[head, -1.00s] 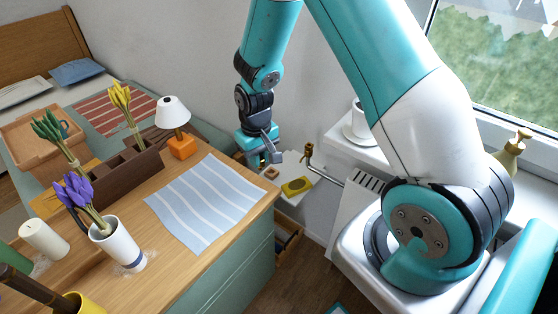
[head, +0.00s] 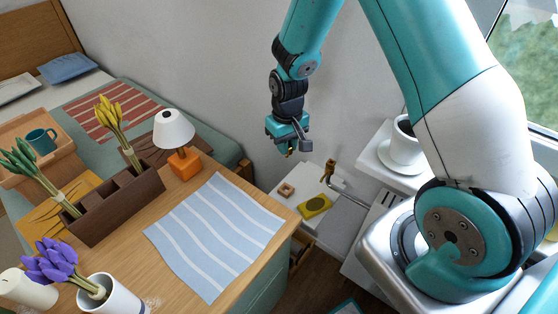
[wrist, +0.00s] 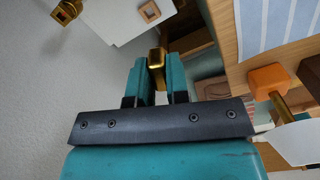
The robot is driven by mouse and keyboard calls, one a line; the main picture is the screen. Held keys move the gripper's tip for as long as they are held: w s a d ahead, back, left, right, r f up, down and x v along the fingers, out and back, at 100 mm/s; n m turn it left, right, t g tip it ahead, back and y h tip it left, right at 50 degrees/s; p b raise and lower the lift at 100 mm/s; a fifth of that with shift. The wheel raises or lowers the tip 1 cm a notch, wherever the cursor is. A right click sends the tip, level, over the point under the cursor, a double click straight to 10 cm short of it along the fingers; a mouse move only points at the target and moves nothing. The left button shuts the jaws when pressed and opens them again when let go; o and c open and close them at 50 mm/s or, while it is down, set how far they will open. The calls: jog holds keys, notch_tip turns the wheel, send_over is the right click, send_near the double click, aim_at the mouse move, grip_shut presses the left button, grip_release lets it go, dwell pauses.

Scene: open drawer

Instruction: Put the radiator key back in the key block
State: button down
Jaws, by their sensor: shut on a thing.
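The radiator key (wrist: 157,62) is a small brass piece held between the fingers of my gripper (wrist: 155,82) in the wrist view. In the head view my gripper (head: 289,150) hangs in the air by the wall, pointing down, and only a bit of brass shows at its tips. The key block (head: 286,190) is a small wooden square with a dark opening, on a white surface below the gripper. It also shows in the wrist view (wrist: 149,12), beyond the key and apart from it. The key's far end is hard to make out.
A yellow object (head: 314,206) lies on the white surface (head: 300,176) near the key block. A brass valve (head: 329,174) with a pipe stands to the right. A cup on a saucer (head: 400,158) sits on the sill. The wooden desk (head: 170,268) with lamp (head: 183,160) is left.

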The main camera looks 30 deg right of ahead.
aim_at(286, 184)
jog(key=w+d+f+n+b, duration=0.1)
jog(key=w+f+n+b, duration=0.1)
jog(key=f+b, duration=0.3)
jog(key=w+d+f+n+b, duration=0.2)
jog(key=f+b, duration=0.4)
jog(key=f, duration=0.5)
jog(key=shift+w+d+f+b, duration=0.2)
jog(key=shift+w+b, duration=0.1)
jog(key=shift+w, duration=0.3)
jog(key=shift+s+r+p, duration=0.1)
jog(key=shift+p, duration=0.45)
jog(key=shift+f+b, duration=2.15)
jog(key=shift+f, duration=1.35)
jog(key=shift+f, duration=0.5)
